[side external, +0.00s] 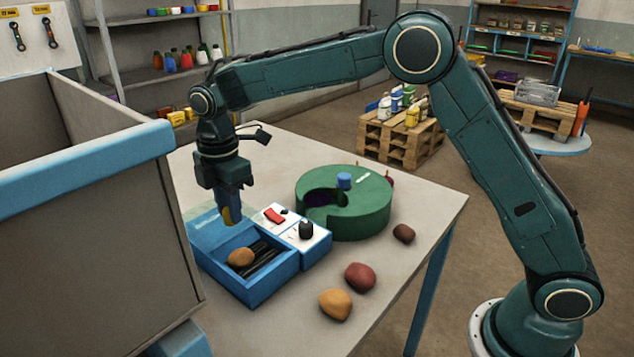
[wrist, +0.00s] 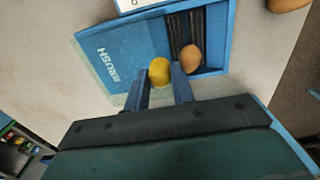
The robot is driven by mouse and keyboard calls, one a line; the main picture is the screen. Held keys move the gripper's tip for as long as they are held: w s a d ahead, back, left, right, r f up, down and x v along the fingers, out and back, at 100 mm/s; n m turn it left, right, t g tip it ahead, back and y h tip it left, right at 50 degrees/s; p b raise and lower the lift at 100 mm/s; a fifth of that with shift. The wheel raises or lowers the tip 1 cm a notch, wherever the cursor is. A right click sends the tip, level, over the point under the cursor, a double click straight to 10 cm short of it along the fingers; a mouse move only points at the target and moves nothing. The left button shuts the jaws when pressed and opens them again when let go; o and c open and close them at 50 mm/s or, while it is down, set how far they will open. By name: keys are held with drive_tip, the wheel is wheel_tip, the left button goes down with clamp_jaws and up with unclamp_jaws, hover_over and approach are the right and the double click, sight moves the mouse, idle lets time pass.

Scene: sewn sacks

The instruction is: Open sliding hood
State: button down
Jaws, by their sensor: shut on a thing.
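A blue box (side external: 262,289) stands on the table. A translucent bluish sliding hood (side external: 207,232) with lettering covers its left part; it also shows in the wrist view (wrist: 118,62). The rest of the box is uncovered, and a tan lump (side external: 241,257) lies on dark bars there, also seen in the wrist view (wrist: 190,58). My gripper (side external: 228,207) points down over the hood's edge. Its fingers (wrist: 163,88) are shut on a yellow knob (wrist: 159,71) at that edge, which shows below the gripper in the side view. The knob's base is hidden.
A white panel (side external: 279,214) with a red switch and black knob adjoins the box. A green round housing (side external: 350,220) stands behind right. Loose orange (side external: 336,303), red (side external: 360,277) and dark (side external: 404,233) lumps lie in front. A tall grey bin (side external: 90,250) stands left.

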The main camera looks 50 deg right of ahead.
drive_tip(key=shift+w+r, duration=0.1)
drive_tip(key=shift+w, duration=0.6)
drive_tip(key=c, duration=1.2)
unclamp_jaws()
drive_tip(key=shift+o, duration=0.2)
wheel_tip(320, 180, up, 14)
drive_tip(key=shift+s, duration=0.1)
